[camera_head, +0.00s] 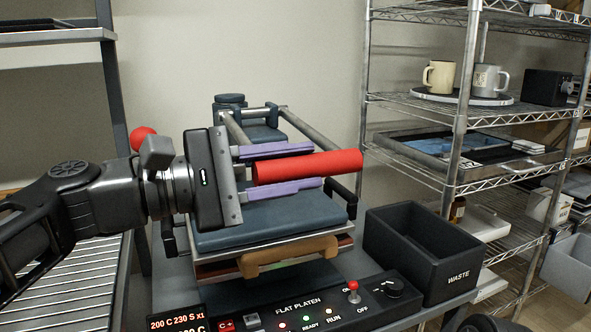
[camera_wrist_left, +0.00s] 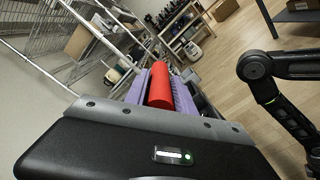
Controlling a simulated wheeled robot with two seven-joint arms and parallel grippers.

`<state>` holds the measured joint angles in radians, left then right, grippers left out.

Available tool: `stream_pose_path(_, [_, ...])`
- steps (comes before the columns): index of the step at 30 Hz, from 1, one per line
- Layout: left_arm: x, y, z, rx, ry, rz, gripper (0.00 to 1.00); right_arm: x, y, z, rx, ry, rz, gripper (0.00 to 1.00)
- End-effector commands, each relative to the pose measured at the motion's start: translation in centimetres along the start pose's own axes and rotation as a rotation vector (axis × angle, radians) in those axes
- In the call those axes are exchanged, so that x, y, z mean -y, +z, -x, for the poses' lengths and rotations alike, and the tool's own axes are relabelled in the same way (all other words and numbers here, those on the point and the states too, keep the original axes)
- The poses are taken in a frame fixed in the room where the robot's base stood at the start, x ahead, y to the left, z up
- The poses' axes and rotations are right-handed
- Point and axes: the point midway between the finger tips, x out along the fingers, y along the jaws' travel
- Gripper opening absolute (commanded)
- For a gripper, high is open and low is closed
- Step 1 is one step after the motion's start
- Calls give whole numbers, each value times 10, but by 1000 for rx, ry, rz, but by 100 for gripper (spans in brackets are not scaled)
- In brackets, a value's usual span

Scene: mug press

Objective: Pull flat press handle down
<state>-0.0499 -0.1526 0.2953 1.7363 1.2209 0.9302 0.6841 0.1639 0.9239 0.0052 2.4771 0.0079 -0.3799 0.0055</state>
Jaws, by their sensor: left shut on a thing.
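The flat press (camera_head: 215,240) stands in the middle of the head view, with a dark blue-grey upper block and grey lever bars rising at its back. Its red cylindrical handle (camera_head: 345,163) lies across, above the upper block. My left gripper (camera_head: 316,166) comes in from the left, its purple fingers shut on the handle, one on each side. The right end of the handle sticks out past the fingertips. In the left wrist view the red handle (camera_wrist_left: 160,85) shows between the purple fingers. My right gripper is not in view.
A control panel (camera_head: 300,308) with switches and lights is in front of the press. A black waste bin (camera_head: 458,275) stands right of it. A wire shelf (camera_head: 430,182) with two mugs (camera_head: 439,77) stands further right. A red ball (camera_head: 143,138) shows behind my left arm.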

Motion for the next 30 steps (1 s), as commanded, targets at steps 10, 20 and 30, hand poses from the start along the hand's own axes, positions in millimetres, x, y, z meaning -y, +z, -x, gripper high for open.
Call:
stream_pose_path(10, [7, -8, -1, -8, -12, 16, 42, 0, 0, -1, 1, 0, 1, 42])
stream_pose_path(20, [5, -6, 0, -7, -8, 11, 51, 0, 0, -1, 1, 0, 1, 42])
stream_pose_path(30, [3, -4, 28, -8, -6, 9, 51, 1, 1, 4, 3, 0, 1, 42])
